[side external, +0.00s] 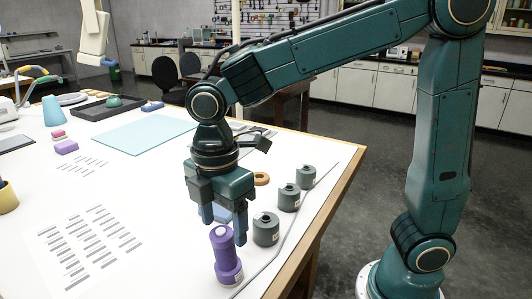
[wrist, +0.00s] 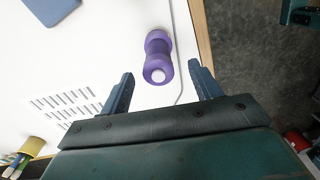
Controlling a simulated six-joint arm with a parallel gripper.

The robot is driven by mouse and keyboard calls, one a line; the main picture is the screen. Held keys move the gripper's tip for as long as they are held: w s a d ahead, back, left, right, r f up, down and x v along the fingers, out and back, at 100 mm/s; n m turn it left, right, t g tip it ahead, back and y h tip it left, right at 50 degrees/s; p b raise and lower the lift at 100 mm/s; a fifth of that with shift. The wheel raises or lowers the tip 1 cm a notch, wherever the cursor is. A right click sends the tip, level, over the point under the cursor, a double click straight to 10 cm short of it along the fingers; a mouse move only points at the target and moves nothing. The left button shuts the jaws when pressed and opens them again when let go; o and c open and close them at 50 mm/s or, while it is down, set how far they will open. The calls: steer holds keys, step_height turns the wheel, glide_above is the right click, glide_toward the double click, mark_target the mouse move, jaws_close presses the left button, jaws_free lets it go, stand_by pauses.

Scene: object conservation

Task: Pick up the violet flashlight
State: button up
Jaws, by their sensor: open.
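The violet flashlight (side external: 228,262) stands upright near the front right edge of the white table, with a wider base and top and a narrower middle. In the wrist view the flashlight (wrist: 158,50) shows its pale round end toward me. My gripper (side external: 224,229) points down at the flashlight's top, its fingers spread. In the wrist view my gripper (wrist: 160,72) is open and empty, with the flashlight's near end in the gap between the two fingertips. I cannot tell whether a finger touches it.
A cable (side external: 300,220) runs along the table's right edge. A printed sheet (side external: 90,245) lies to the left. A yellow cup (side external: 8,197) stands at the far left.

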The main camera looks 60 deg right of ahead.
mark_target(226, 257)
steer(key=shift+f, duration=0.15)
steer(key=shift+w+f, duration=0.1)
steer(key=shift+f, duration=2.35)
steer(key=c, duration=1.2)
